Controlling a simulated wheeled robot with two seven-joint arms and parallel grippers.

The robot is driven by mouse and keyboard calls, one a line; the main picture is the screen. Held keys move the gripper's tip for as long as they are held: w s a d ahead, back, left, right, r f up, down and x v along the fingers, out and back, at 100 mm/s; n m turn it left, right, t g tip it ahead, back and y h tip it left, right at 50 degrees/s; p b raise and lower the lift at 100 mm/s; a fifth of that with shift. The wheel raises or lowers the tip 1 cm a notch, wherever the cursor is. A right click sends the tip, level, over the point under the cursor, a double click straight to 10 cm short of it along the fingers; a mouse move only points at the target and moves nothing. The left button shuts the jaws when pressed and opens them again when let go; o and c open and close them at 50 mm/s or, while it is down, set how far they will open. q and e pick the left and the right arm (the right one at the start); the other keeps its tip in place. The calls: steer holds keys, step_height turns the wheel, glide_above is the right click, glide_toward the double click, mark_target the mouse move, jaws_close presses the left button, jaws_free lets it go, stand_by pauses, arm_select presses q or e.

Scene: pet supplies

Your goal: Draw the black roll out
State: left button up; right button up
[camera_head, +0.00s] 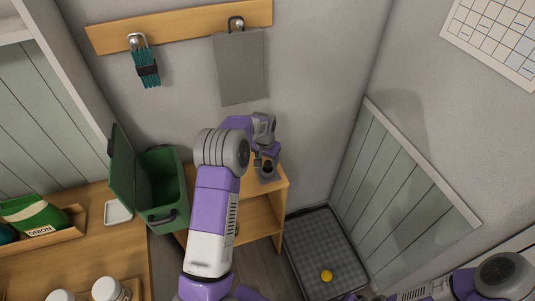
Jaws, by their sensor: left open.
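My left gripper (266,156) reaches over a small wooden shelf unit (262,207) against the back wall, fingers pointing down. It is open, at the top of a small dark grey holder (267,175) on the shelf top. A dark round end shows at the top of this holder, between or just below the fingers; it may be the black roll, but it is too small to be sure. Whether the fingers touch it cannot be told. My right arm shows at the bottom right, and its gripper is out of view.
A green bin (167,221) with its lid open stands left of the shelf unit. A wooden counter (75,255) holds white jars and a green bag. A grey tray (315,240) with a yellow ball (326,275) lies on the floor. A leash and grey sheet hang above.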

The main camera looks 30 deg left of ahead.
mark_target(268, 163)
arm_select(q)
steer(key=shift+w+f, duration=0.2)
steer(key=shift+f, duration=0.75)
steer(key=shift+w+f, duration=0.15)
steer(key=shift+f, duration=0.8)
steer(key=c, duration=1.1)
steer(key=shift+r+p, duration=1.7)
steer(key=shift+r, duration=1.35)
jaws_close()
